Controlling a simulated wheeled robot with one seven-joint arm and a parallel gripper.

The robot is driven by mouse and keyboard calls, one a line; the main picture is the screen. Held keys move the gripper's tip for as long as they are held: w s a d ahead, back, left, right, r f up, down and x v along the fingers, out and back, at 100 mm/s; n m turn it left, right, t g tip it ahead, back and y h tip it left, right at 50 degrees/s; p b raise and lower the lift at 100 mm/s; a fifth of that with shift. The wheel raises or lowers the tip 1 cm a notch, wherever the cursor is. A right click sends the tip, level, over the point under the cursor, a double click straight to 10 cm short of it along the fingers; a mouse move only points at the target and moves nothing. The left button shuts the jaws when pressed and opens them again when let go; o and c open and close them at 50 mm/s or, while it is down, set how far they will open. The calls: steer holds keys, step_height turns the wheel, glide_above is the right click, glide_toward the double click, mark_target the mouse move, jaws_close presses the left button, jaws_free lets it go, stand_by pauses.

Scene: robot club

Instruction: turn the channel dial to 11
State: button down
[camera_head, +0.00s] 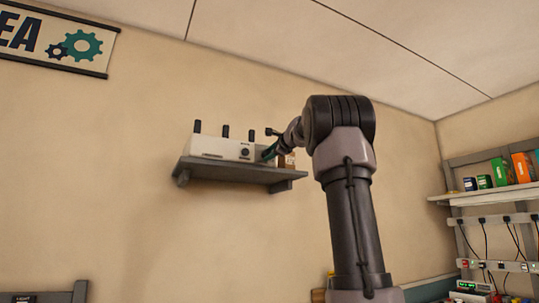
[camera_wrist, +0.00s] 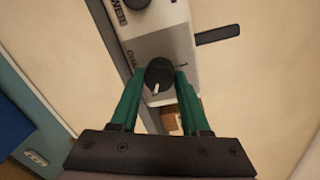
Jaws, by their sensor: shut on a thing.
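The pointer mark faces the lower edge of the wrist view, between the fingers. In the head view, my gripper (camera_head: 269,151) is at the box's right end, and the dial is hidden.
The grey shelf (camera_head: 225,172) carries the box, whose black antennas stand upright. Another black knob (camera_head: 245,153) is on the box's front. A small brown object (camera_head: 287,160) stands just right of my gripper. Shelving with coloured boxes (camera_head: 523,167) is at far right.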

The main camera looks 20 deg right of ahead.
steer(key=shift+f, duration=0.1)
stand_by(0.3)
steer(key=shift+c, duration=1.9)
jaws_free()
steer(key=shift+s, duration=0.1)
steer(key=s, duration=1)
steer(key=shift+s+d+r, duration=0.3)
steer(key=shift+d+r, duration=0.05)
steer(key=shift+d, duration=0.1)
